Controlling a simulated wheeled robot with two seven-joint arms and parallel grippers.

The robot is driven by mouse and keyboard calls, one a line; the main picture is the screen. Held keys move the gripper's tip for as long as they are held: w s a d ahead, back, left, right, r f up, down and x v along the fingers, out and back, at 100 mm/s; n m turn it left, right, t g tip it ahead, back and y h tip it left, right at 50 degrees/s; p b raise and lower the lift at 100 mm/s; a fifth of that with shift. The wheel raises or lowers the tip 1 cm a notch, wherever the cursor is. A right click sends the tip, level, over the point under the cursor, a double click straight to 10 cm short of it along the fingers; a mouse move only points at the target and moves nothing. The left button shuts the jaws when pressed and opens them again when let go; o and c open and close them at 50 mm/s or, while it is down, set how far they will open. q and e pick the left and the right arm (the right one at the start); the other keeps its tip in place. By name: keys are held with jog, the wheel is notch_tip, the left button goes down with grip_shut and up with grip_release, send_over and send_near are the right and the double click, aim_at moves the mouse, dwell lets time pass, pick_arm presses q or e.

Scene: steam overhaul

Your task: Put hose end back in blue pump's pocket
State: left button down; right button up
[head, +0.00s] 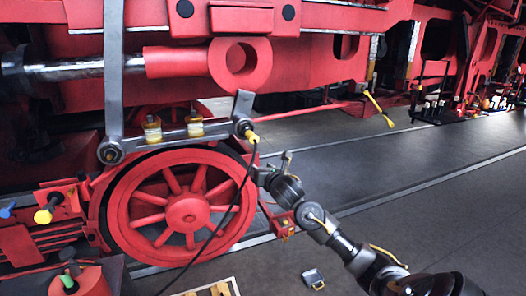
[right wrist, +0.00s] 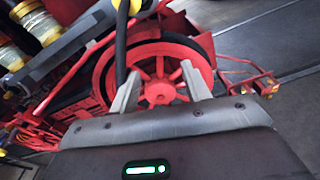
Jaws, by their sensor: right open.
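The yellow hose end (head: 252,136) sits at the right end of the grey rod, at the foot of a short upright lever. Its black hose (head: 238,192) hangs down across the red wheel to the bottom edge. My right gripper (head: 271,165) is open and empty, just below and right of the hose end. In the right wrist view the open fingers (right wrist: 158,88) point at the wheel; the hose (right wrist: 121,45) runs down beside the left finger, and the yellow end (right wrist: 132,6) is cut by the top edge. I cannot make out the blue pump or its pocket. My left gripper is not in view.
Two yellow-banded oil cups (head: 152,128) stand on the grey rod (head: 180,138). The red wheel (head: 187,212) is close behind the hose. A red can with a green top (head: 88,280) is lower left. A small grey device (head: 313,278) lies on the floor. Open floor (head: 400,170) extends right.

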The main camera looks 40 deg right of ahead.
aim_at(255, 140)
notch_tip(255, 140, up, 8)
jog(key=s+n+t, duration=0.1)
jog(key=s+n, duration=0.1)
jog(key=n, duration=0.1)
jog(key=shift+a+x, duration=0.2)
jog(key=shift+x, duration=2.15)
jog(key=shift+a+x, duration=0.2)
jog(key=shift+x, duration=2.15)
jog(key=shift+w+f, duration=0.1)
jog(key=shift+c, duration=0.5)
jog(key=c, duration=0.9)
jog(key=shift+s+a+f, duration=0.1)
jog(key=shift+s+a, duration=0.05)
jog(key=shift+s, duration=0.3)
jog(key=shift+v, duration=2.05)
